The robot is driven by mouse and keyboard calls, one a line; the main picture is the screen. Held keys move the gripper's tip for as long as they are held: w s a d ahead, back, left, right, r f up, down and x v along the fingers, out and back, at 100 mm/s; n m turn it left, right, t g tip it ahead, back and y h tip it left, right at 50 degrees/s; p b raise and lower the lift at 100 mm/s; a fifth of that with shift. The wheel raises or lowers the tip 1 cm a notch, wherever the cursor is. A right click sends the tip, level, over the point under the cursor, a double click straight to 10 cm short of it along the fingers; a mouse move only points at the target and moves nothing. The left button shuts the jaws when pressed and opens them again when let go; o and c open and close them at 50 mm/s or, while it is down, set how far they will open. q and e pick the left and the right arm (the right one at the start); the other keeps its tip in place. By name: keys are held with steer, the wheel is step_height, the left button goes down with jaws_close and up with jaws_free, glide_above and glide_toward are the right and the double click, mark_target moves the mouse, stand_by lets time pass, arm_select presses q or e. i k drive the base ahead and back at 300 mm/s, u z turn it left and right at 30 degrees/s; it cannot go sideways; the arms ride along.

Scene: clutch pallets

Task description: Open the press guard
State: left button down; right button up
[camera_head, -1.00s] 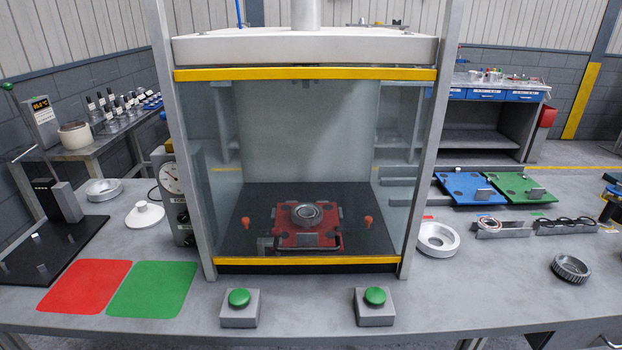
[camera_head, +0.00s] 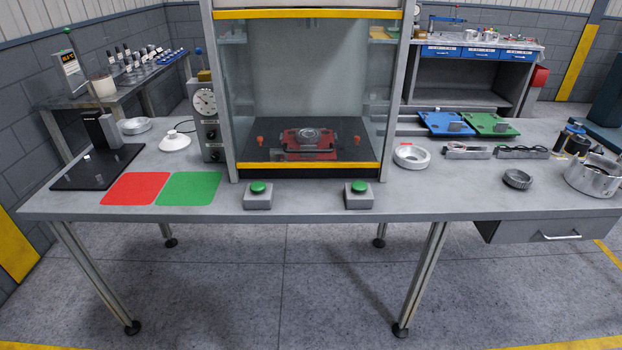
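The press (camera_head: 227,110) stands at the middle of the workbench. Its clear guard (camera_head: 300,85) is down, with a yellow bar across its top and a yellow lower bar (camera_head: 295,165) near the press base. A grey handle shows low at the front, close to the lower bar. Behind the guard a red pallet (camera_head: 312,152) with a metal ring part (camera_head: 308,135) sits on the dark press bed, between two orange knobs. Neither of my grippers shows in the head view.
Two green-button boxes (camera_head: 258,200) (camera_head: 358,199) stand in front of the press. Red and green mats (camera_head: 136,189) and a gauge box (camera_head: 207,120) lie to the left. A metal ring (camera_head: 411,156), blue pallet (camera_head: 447,123) and green pallet (camera_head: 492,124) are to the right. The floor in front is clear.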

mark_target(285, 13)
steer(key=z, duration=0.5)
steer(key=k, duration=0.2)
steer(key=u, duration=1.45)
steer(key=i, duration=0.7)
steer(key=z, duration=0.15)
